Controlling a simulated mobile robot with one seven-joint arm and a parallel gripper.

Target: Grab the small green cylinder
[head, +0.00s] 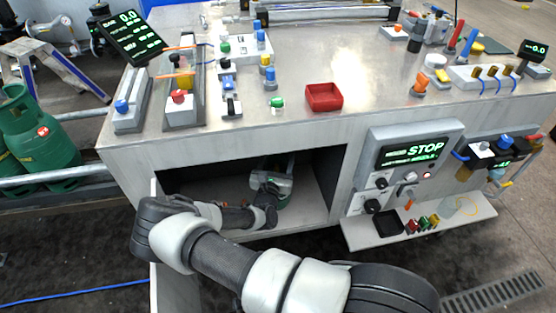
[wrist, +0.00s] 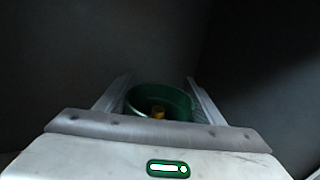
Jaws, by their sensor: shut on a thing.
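The small green cylinder (wrist: 178,99) shows in the wrist view from above, with a round green rim and a yellow fitting (wrist: 158,112) inside it. My gripper (wrist: 158,82) has one finger on each side of it and is shut on it. In the head view my gripper (head: 273,184) is inside the open compartment (head: 317,190) under the workbench.
An open door (head: 155,240) stands at the left. A control panel (head: 415,155) and a low shelf (head: 455,222) are at the right. Large green gas cylinders (head: 40,140) stand at the far left.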

